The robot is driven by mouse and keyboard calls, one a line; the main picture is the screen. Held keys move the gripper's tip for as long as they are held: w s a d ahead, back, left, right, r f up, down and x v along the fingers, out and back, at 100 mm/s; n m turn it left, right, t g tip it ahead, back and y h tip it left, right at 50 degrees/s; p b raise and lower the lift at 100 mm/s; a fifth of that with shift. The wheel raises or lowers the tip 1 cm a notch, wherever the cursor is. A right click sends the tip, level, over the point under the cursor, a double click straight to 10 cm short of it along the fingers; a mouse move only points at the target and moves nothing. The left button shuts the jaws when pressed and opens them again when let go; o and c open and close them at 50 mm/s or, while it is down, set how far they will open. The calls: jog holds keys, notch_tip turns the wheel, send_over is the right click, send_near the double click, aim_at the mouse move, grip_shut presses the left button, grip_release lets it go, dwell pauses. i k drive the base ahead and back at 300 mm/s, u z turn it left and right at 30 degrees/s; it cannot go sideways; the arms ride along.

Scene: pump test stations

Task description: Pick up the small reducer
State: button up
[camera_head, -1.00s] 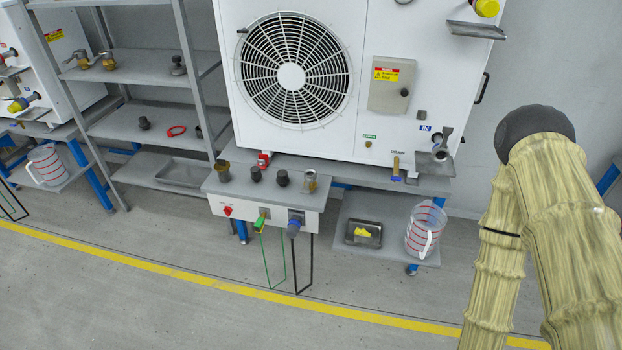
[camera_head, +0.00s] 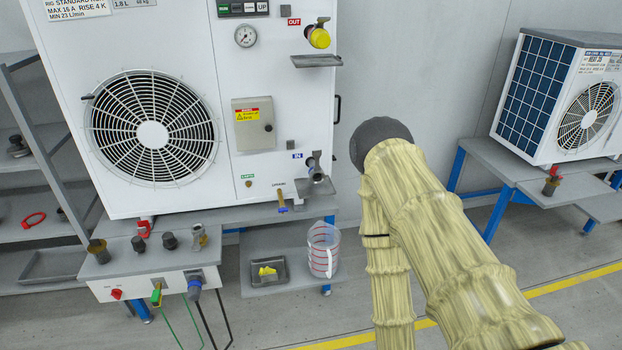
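Several small fittings stand in a row on the grey ledge (camera_head: 110,268) in front of the large white unit. They are a brass-coloured fitting (camera_head: 98,250) at the left end, a dark fitting (camera_head: 138,244), another dark fitting (camera_head: 170,241) and a taller metal fitting (camera_head: 199,237) at the right end. I cannot tell which one, if any, is the small reducer. My arm, in a yellowish sleeve, fills the right of centre of the head view. My gripper is not in view.
The white unit (camera_head: 200,190) stands behind the ledge. A lower shelf holds a tray with a yellow item (camera_head: 267,270) and a clear jug (camera_head: 323,250). A grey rack (camera_head: 40,150) stands left. A second unit (camera_head: 550,95) on a bench is at right. Floor shows between the stations.

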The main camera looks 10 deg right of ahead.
aim_at(203, 240)
jog(key=u, duration=2.2)
jog(key=i, duration=2.55)
jog(key=z, duration=3.4)
